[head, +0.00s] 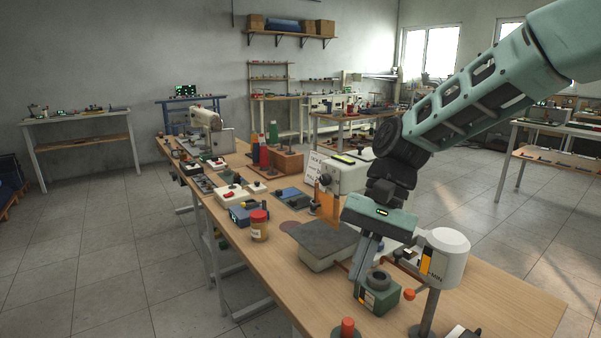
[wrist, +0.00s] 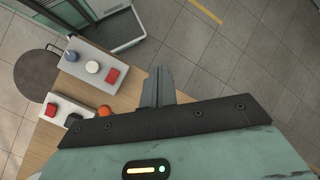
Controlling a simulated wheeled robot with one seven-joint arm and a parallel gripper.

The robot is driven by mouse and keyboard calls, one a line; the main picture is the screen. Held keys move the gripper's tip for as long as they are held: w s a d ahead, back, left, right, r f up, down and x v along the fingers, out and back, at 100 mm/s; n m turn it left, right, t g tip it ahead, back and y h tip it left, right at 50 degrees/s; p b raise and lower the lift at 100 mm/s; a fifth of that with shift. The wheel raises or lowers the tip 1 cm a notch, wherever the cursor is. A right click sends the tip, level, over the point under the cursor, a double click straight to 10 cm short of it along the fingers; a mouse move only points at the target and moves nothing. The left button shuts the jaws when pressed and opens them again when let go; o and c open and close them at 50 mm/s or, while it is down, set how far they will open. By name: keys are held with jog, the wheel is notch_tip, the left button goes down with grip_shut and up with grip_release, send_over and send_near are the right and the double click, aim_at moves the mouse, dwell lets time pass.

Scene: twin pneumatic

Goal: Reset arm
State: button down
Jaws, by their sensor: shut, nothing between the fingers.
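My gripper (head: 362,268) points down over the wooden workbench (head: 465,320), its fingers together with nothing between them. In the head view it is just behind a green box with a black round knob (head: 377,292); I cannot tell if they touch. The teal arm (head: 480,95) reaches in from the upper right. In the wrist view the shut fingers (wrist: 158,88) stand over the edge of a wooden surface with tiled floor beyond.
A white cylindrical device on a stand (head: 443,258) is close to the gripper's right. A grey-topped block (head: 325,243) lies to its left, and a jar (head: 259,226) stands farther left. A red-topped post (head: 347,327) is in front. Open floor (head: 100,260) lies left of the bench.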

jog(key=s+d+f+n+t+h, duration=0.1)
jog(key=s+n, duration=0.4)
jog(key=s, duration=0.5)
jog(key=s+d+f+n+t+h, duration=0.1)
jog(key=s+d+n+t+h, duration=0.1)
jog(key=s, duration=0.7)
jog(key=d+n+t, duration=0.1)
jog(key=n, duration=0.1)
jog(key=shift+s+d+f+n+t+h, duration=0.3)
jog(key=shift+s+d+n+t, duration=0.05)
jog(key=shift+s+n+t, duration=0.05)
